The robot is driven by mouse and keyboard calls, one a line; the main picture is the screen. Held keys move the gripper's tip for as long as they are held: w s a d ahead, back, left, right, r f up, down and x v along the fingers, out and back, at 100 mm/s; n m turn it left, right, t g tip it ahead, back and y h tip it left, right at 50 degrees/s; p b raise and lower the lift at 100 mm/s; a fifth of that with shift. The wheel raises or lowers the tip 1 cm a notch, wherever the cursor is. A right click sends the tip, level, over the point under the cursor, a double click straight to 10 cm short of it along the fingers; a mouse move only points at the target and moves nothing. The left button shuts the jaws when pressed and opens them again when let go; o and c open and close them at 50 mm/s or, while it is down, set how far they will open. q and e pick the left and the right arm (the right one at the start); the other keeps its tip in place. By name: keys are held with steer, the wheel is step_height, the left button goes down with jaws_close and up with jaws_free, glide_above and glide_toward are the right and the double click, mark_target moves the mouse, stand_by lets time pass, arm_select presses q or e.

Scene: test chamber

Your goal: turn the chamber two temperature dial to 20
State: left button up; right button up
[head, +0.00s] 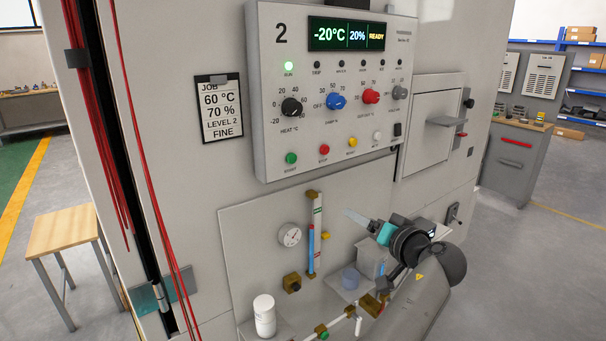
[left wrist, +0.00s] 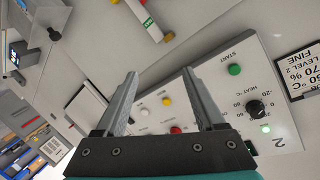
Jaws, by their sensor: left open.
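The chamber two control panel (head: 270,150) carries a black HEAT °C dial (head: 291,107) at its left, with a scale from -20 upward. The dial's pointer is too small to read surely. The display (head: 346,35) above reads -20°C, 20% and READY. The dial also shows in the left wrist view (left wrist: 255,110), right of the fingers. My left gripper (head: 352,215) is below the panel, apart from the dial, pointing left across the lower plate. In the left wrist view its two fingers (left wrist: 158,72) are spread with nothing between them. My right gripper is not in view.
A blue dial (head: 336,101), a red dial (head: 371,96) and a grey dial sit right of the HEAT dial, with buttons below. A job card (head: 221,108) hangs left. Below are a gauge (head: 289,235), a tube (head: 312,245) and a white bottle (head: 264,315). Red cables hang at left.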

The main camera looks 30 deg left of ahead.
arm_select(q)
step_height(320, 180, up, 16)
steer(key=s+n+g+y+p, duration=0.2)
steer(key=s+n+y, duration=0.1)
steer(key=n, duration=0.2)
steer(key=n+g+y, duration=0.1)
steer(key=n+y, duration=0.1)
steer(key=n, duration=0.1)
glide_toward(298, 109)
steer(key=p+x, duration=0.3)
steer(key=x, duration=0.5)
steer(key=shift+w+a+p, duration=0.1)
steer(key=shift+a+p, duration=0.3)
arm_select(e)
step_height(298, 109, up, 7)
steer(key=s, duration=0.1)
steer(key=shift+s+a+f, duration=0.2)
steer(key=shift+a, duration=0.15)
arm_select(q)
jaws_close()
